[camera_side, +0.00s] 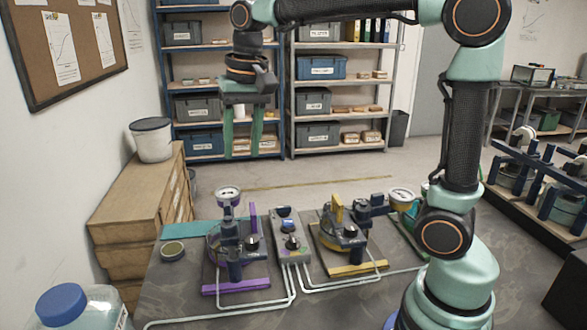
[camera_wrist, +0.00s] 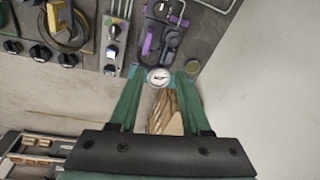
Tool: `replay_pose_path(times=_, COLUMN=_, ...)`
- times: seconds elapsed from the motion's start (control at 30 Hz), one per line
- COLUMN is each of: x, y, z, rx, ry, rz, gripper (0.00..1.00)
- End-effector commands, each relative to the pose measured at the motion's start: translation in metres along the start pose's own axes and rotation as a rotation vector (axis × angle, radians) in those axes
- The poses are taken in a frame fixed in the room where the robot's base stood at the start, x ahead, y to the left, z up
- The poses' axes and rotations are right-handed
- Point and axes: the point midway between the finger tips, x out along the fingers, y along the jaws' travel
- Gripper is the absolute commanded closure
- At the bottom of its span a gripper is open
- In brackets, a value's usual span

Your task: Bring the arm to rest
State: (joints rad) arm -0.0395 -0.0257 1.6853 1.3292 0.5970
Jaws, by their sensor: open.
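My gripper (camera_side: 243,150) hangs from my arm, pointing down, high above the far edge of the bench. Its two green fingers are apart with nothing between them. In the wrist view my gripper (camera_wrist: 158,80) also shows open, and a round gauge (camera_wrist: 159,77) appears between the fingertips, well below them. The purple lever frame (camera_side: 236,255) stands on the bench under and in front of my gripper, not touched. The yellow lever frame (camera_side: 345,240) stands to its right, also clear of my gripper.
A grey control box (camera_side: 289,238) with knobs sits between the frames, with pale pipes running forward. A blue-lidded jar (camera_side: 82,308) is at the front left. Shelves (camera_side: 287,95) stand behind; the air around my gripper looks clear.

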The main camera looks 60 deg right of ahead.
Motion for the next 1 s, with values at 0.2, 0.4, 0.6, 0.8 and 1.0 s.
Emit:
replay_pose_path(times=0.2, x=0.002, y=0.033, z=0.038, rx=-0.22, ry=0.127, rz=-0.062, gripper=0.53)
replay_pose_path(times=0.4, x=0.019, y=0.058, z=0.069, rx=-0.411, ry=0.245, rz=-0.087, gripper=0.53)
replay_pose_path(times=0.6, x=0.036, y=0.072, z=0.086, rx=-0.527, ry=0.318, rz=-0.09, gripper=0.53)
replay_pose_path(times=0.8, x=0.041, y=0.075, z=0.09, rx=-0.556, ry=0.334, rz=-0.089, gripper=0.53)
replay_pose_path(times=1.0, x=0.041, y=0.075, z=0.089, rx=-0.555, ry=0.333, rz=-0.089, gripper=0.53)
